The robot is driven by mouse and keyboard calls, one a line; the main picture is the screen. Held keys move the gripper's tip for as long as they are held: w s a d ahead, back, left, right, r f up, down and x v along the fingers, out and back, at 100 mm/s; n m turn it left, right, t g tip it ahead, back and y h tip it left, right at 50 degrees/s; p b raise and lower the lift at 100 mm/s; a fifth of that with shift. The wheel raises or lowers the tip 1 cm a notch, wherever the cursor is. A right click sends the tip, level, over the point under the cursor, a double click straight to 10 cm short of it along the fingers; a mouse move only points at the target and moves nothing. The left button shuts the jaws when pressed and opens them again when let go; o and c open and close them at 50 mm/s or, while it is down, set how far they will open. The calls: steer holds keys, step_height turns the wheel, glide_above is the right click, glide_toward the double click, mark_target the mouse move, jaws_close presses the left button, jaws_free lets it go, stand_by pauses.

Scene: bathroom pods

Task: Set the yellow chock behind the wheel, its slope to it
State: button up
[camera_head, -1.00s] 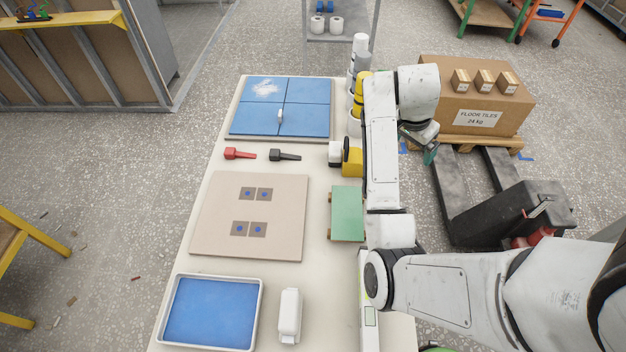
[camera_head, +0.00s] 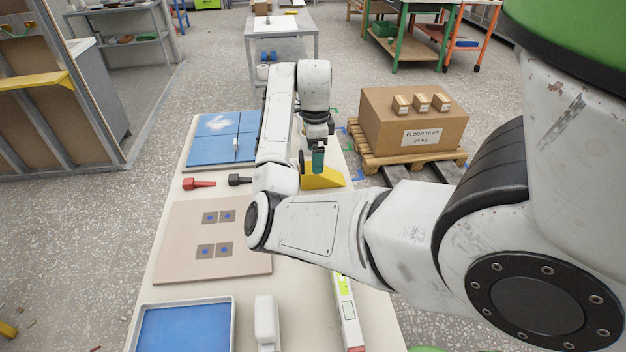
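The yellow chock (camera_head: 326,181) is a wedge on the pale worktop, right of my forearm. Its left end is partly hidden by my arm. My gripper (camera_head: 318,168) points down at the chock, its teal fingertips overlapping the chock's upper part in the picture. I cannot tell whether the fingers are apart or closed on it. The low green trolley on the worktop, seen earlier, is now hidden behind my arm, and no wheel of it shows.
On the worktop are a blue tiled panel (camera_head: 190,150), a red-handled tool (camera_head: 198,183), a black one (camera_head: 239,180), a beige board (camera_head: 176,251), a blue-bottomed tray (camera_head: 228,318), a white bottle-like object (camera_head: 265,322) and a spirit level (camera_head: 349,318). A carton (camera_head: 385,142) stands on a pallet (camera_head: 372,160) beyond.

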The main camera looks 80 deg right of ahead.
mark_target(329, 178)
steer(key=shift+s+f+b, duration=0.15)
steer(key=shift+f+b, duration=0.35)
steer(key=shift+f, duration=2.55)
steer(key=c, duration=1.3)
steer(key=shift+r, duration=0.1)
steer(key=shift+c, duration=1)
steer(key=shift+r, duration=0.1)
